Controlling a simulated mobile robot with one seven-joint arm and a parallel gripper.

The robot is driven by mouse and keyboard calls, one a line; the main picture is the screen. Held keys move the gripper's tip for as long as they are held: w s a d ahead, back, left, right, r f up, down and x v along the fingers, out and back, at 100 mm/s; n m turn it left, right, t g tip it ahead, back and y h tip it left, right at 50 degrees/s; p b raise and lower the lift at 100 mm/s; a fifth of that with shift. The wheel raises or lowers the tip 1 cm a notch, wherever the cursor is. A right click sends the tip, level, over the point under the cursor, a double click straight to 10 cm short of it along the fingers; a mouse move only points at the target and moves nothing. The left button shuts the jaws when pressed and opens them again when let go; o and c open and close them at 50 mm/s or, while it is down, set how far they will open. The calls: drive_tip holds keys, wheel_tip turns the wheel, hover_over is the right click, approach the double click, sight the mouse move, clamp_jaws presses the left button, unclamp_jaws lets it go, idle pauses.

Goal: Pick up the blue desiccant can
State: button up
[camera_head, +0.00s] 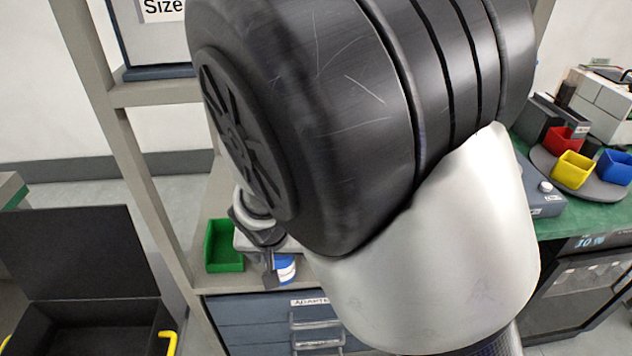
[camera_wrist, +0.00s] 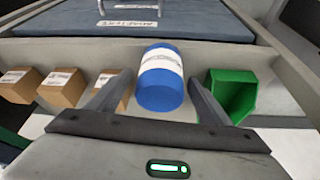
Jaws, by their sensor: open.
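The blue desiccant can (camera_wrist: 160,92) with a white label band stands on a grey shelf in the wrist view, between the two fingers of my gripper (camera_wrist: 158,92). The fingers are open, one on each side of the can, with a visible gap on both sides. In the head view the can (camera_head: 285,268) shows small beside my gripper (camera_head: 268,262), partly hidden by it. My large dark arm link covers the middle of the head view.
A green bin (camera_wrist: 232,95) stands just right of the can in the wrist view. Several small cardboard boxes (camera_wrist: 62,88) stand to the left. A blue drawer front (camera_head: 265,318) lies below the shelf. An open black case (camera_head: 85,315) is at lower left.

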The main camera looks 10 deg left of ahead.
drive_tip(key=shift+r, duration=0.1)
drive_tip(key=c, duration=1.3)
